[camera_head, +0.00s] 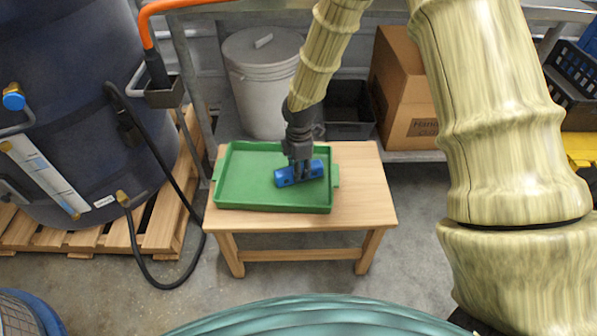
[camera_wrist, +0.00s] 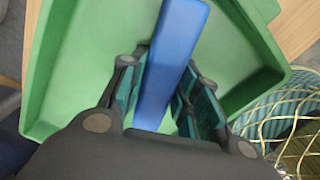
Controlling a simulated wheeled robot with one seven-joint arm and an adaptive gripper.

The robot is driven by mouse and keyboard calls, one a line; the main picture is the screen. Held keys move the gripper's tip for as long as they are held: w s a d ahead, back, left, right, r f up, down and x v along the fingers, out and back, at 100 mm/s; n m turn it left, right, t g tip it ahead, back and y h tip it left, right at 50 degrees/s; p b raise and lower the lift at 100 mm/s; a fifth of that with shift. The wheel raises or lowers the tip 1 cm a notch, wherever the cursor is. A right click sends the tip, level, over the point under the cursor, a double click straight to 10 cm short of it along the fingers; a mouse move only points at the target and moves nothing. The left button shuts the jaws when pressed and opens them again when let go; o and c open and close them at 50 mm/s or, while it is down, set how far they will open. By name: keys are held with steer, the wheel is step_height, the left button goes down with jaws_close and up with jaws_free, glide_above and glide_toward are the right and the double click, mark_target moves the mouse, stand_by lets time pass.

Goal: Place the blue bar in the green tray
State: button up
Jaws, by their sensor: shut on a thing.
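The blue bar (camera_head: 286,177) is between the fingers of my gripper (camera_head: 301,168), over the right part of the green tray (camera_head: 240,190). In the wrist view the bar (camera_wrist: 170,65) runs lengthwise between the two finger pads of my gripper (camera_wrist: 162,95), which are shut on it. The tray (camera_wrist: 90,60) shows behind the bar, with its floor and raised rim. The bar lies within the tray's outline. I cannot tell whether it touches the tray floor. The middle of the bar is partly hidden by my fingers in the head view.
The tray sits on a small wooden table (camera_head: 365,200). Behind it stand a lidded grey bucket (camera_head: 262,95), a black bin (camera_head: 348,108) and a cardboard box (camera_head: 405,90). A dark blue tank (camera_head: 70,90) with a black hose (camera_head: 165,215) is at the left.

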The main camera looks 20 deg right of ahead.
steer(key=shift+f, duration=0.25)
steer(key=shift+f, duration=0.15)
steer(key=o, duration=1.1)
step_height(320, 180, up, 12)
steer(key=p, duration=0.3)
